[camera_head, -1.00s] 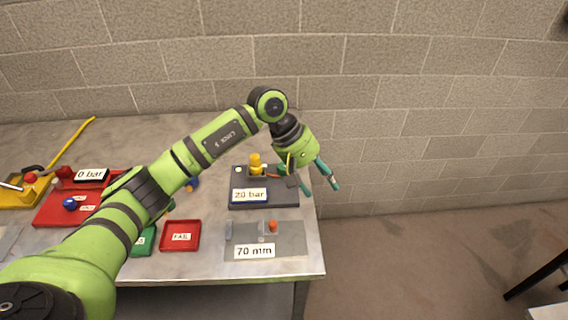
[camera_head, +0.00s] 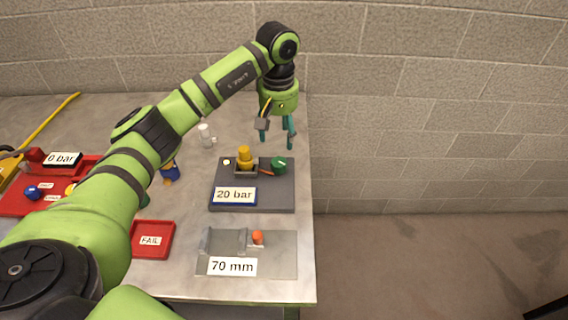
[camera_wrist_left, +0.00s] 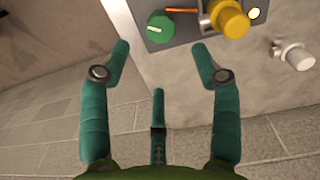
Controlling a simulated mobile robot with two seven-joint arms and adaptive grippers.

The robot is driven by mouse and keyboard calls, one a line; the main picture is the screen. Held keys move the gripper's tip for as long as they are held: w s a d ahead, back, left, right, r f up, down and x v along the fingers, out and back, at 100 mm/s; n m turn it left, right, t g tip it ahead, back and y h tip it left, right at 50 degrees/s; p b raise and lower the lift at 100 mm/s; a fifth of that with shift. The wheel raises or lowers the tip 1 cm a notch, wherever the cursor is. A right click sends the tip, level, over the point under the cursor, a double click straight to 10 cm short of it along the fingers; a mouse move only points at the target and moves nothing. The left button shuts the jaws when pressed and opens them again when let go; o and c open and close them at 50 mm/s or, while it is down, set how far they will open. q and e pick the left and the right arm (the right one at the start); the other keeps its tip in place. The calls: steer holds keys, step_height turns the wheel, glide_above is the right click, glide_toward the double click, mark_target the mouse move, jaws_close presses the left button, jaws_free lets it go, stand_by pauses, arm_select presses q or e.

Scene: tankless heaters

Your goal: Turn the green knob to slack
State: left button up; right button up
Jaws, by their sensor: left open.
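The green knob (camera_head: 279,165) sits at the right rear of a dark grey block labelled 20 bar (camera_head: 282,197). Its white pointer line shows in the left wrist view, where the green knob (camera_wrist_left: 160,27) is at the top, ahead of the fingers. My left gripper (camera_head: 278,138) is open and empty, pointing down above and behind the knob, apart from it. Its teal fingers (camera_wrist_left: 162,62) are spread in the left wrist view. An orange needle-like piece (camera_wrist_left: 182,11) and a yellow fitting (camera_wrist_left: 229,19) are beside the knob. My right gripper is not in view.
A plate labelled 70 mm (camera_head: 283,255) lies in front of the block. A red FAIL tray (camera_head: 166,225) and a red 0 bar unit (camera_head: 17,203) are left. A white fitting (camera_head: 206,135) stands behind. The table's right edge is close; a block wall stands behind.

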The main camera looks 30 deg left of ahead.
mark_target(279, 162)
arm_select(q)
steer(key=shift+s+f+b, duration=0.2)
steer(key=shift+f+b, duration=0.1)
steer(key=shift+f, duration=0.2)
steer(key=shift+s+f+b, duration=0.2)
steer(key=shift+f+b, duration=0.05)
steer(key=shift+f, duration=0.4)
step_height(279, 162, down, 6)
steer(key=p, duration=0.2)
steer(key=shift+w+r+p, duration=0.15)
steer(key=shift+r+p, duration=0.1)
steer(key=shift+p, duration=0.1)
steer(key=shift+f, duration=0.4)
steer(key=shift+w+f, duration=0.1)
steer(key=shift+f, duration=0.1)
steer(key=shift+c, duration=0.8)
steer(key=c, duration=1)
steer(key=shift+f, duration=0.1)
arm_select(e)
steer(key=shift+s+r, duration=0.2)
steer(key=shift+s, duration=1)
